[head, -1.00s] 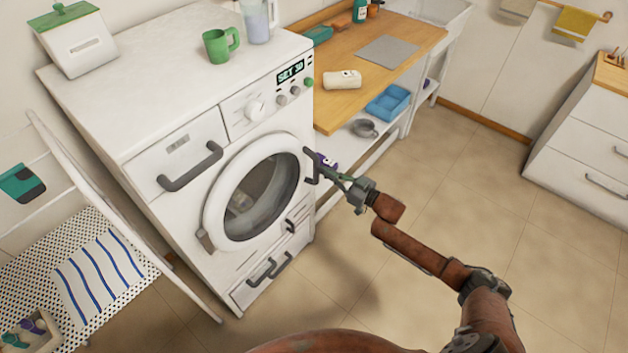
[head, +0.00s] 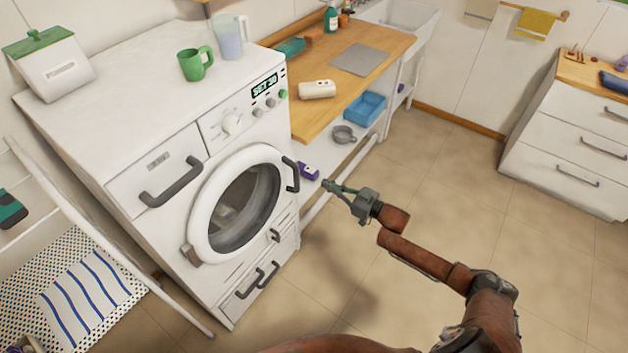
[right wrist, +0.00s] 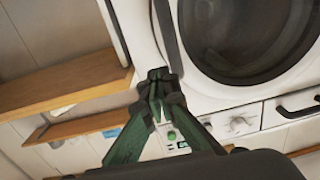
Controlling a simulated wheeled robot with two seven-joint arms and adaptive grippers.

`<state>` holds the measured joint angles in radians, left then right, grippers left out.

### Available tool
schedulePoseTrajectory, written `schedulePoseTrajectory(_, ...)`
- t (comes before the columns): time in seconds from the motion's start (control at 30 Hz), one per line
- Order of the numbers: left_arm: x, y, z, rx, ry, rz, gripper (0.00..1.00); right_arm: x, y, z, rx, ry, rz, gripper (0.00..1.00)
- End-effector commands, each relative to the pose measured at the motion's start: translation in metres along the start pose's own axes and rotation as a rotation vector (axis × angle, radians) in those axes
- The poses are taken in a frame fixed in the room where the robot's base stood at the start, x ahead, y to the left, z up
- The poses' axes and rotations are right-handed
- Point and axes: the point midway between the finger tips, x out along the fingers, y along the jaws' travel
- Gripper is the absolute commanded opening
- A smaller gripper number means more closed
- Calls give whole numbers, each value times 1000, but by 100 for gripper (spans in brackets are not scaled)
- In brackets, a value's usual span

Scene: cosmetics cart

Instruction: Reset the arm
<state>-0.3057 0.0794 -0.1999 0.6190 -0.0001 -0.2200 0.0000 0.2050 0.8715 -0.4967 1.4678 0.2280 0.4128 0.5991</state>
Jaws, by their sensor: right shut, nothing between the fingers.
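My right gripper (head: 328,184) is shut and empty. In the head view it hangs in the air to the right of the washing machine (head: 120,108), apart from the dark handle (head: 292,174) of its round door. The door (head: 237,203) looks shut. In the right wrist view the two green fingers (right wrist: 157,75) meet at their tips, with the washer door (right wrist: 250,35) beyond them. My left gripper is not in view.
A wooden counter (head: 328,110) with a white rolled cloth (head: 317,89) stands right of the washer. Its lower shelf holds a blue basin (head: 365,107), a grey pot (head: 343,134) and a purple item (head: 308,170). The tiled floor (head: 450,170) on the right is clear.

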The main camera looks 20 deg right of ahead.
Motion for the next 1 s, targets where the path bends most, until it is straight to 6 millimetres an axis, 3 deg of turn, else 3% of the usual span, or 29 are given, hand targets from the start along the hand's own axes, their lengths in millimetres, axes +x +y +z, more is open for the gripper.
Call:
schedulePoseTrajectory(0.1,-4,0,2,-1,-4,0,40,-24,2,0,0,-1,-3,0)
schedulePoseTrajectory(0.3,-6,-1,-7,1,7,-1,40,-49,5,0,1,0,-7,0)
schedulePoseTrajectory(0.7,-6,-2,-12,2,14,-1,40,-59,8,8,2,-9,5,0)
schedulePoseTrajectory(0.77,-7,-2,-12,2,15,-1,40,-64,13,23,1,-29,29,0)
schedulePoseTrajectory(0.87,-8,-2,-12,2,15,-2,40,-79,24,67,3,-93,99,0)
schedulePoseTrajectory(1.0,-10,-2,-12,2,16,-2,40,-119,36,157,6,-239,226,0)
